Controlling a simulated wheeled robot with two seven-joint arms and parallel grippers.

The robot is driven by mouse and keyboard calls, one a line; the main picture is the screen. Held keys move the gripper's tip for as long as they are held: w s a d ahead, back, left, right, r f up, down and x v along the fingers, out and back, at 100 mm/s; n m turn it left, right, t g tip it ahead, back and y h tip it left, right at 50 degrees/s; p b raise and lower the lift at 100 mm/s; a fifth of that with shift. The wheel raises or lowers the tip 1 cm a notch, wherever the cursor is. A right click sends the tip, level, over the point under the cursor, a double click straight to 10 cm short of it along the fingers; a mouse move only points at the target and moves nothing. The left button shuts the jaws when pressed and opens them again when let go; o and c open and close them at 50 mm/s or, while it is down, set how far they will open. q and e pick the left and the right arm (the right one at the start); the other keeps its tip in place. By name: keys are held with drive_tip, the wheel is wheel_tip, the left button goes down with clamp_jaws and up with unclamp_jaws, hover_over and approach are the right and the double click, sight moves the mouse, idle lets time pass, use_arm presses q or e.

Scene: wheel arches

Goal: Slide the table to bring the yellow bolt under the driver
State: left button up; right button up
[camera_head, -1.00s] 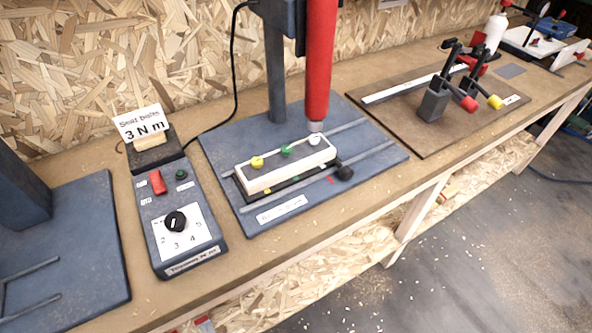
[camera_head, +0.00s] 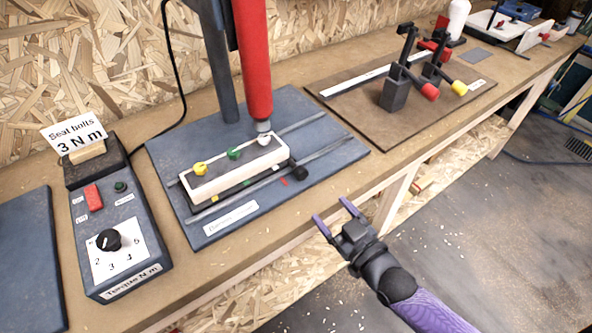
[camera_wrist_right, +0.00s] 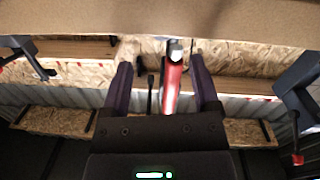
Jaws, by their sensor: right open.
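The sliding table (camera_head: 215,187) is a pale block with a dark top on rails, over a blue base plate (camera_head: 330,158). The yellow bolt (camera_head: 200,168) stands at its left end. The green bolt (camera_head: 234,153) is in the middle and the white bolt (camera_head: 264,140) at the right end. The red driver (camera_head: 254,70) hangs with its tip just above the white bolt. A black knob (camera_head: 301,173) sits at the table's right front corner. My right gripper (camera_head: 332,212) is open and empty, in front of the bench edge, apart from the knob. My left gripper is out of view.
A torque box (camera_head: 112,240) with a dial and red switch stands left, below a "Seat bolts 3 N m" card (camera_head: 76,135). A brown board (camera_head: 445,104) with toggle clamps (camera_head: 396,90) lies right. Bare bench lies between base plate and front edge.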

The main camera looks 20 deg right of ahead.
sight(304, 177)
drive_tip(key=x, duration=0.3)
drive_tip(key=b+x, duration=0.1)
drive_tip(key=x, duration=0.2)
drive_tip(key=r+b+x, duration=0.1)
drive_tip(key=x, duration=0.2)
drive_tip(key=shift+a+r, duration=0.1)
drive_tip(key=shift+w+a+r+b, duration=0.1)
drive_tip(key=shift+w+a+b, duration=0.15)
drive_tip(key=shift+w, duration=0.3)
clamp_jaws()
drive_tip(key=shift+d, duration=0.1)
idle(0.5)
